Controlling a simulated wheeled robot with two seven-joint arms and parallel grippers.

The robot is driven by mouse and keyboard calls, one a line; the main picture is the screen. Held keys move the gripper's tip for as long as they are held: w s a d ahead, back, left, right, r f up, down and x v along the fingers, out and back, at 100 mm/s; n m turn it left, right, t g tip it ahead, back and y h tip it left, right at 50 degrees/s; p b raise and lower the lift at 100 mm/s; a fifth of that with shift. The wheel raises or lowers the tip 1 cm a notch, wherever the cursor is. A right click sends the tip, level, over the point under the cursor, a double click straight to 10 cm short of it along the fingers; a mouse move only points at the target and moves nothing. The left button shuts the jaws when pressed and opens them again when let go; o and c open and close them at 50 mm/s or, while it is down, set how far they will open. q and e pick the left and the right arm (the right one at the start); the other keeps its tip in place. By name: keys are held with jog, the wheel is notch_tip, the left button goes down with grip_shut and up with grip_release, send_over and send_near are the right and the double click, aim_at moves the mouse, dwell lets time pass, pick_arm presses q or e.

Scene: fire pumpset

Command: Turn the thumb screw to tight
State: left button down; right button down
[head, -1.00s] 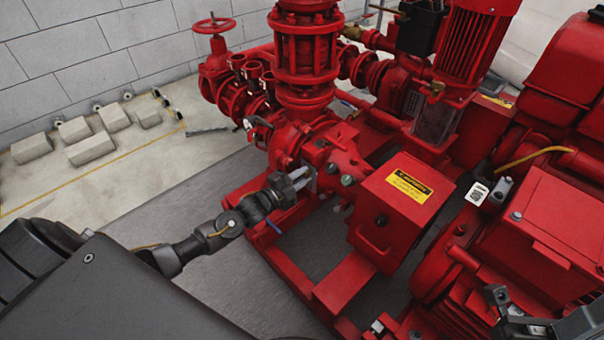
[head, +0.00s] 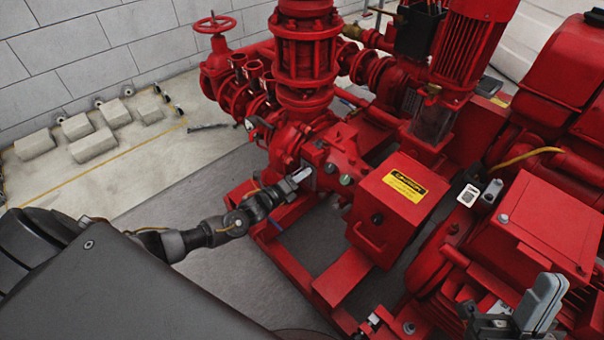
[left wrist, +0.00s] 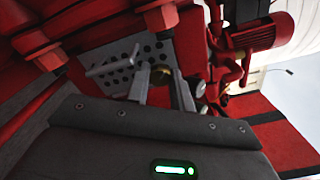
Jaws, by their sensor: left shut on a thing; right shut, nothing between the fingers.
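My left gripper (head: 306,176) reaches in from the left and is against the front of the red pump casing (head: 336,158). In the left wrist view its two fingers (left wrist: 161,84) are close around a small brass-coloured piece (left wrist: 163,72), which looks to be the thumb screw. It is mostly hidden by the fingers, so how it is turned cannot be told. In the head view the fingers hide it. My right gripper (head: 541,303) is at the bottom right, shut and empty, in front of the red motor housing.
A red box with a yellow label (head: 408,185) stands just right of my left gripper. Red frame rails (head: 300,262) run below it. A perforated grey plate (left wrist: 142,62) and a light T-shaped handle (left wrist: 113,66) are beside the fingers.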

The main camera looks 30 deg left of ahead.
pick_arm(q)
jog(key=shift+m+p, duration=1.5)
jog(key=shift+m, duration=3)
pick_arm(e)
jog(key=w+a+f+n+g, duration=0.1)
jog(key=w+a+f+g, duration=0.1)
jog(key=g, duration=0.5)
jog(key=shift+w+a+f+n+y, duration=0.35)
jog(key=shift+w+a, duration=0.3)
jog(key=shift+a, duration=0.7)
pick_arm(q)
jog(key=c, duration=1.2)
grip_release()
jog(key=shift+a, duration=0.1)
pick_arm(e)
jog(key=shift+f, duration=0.1)
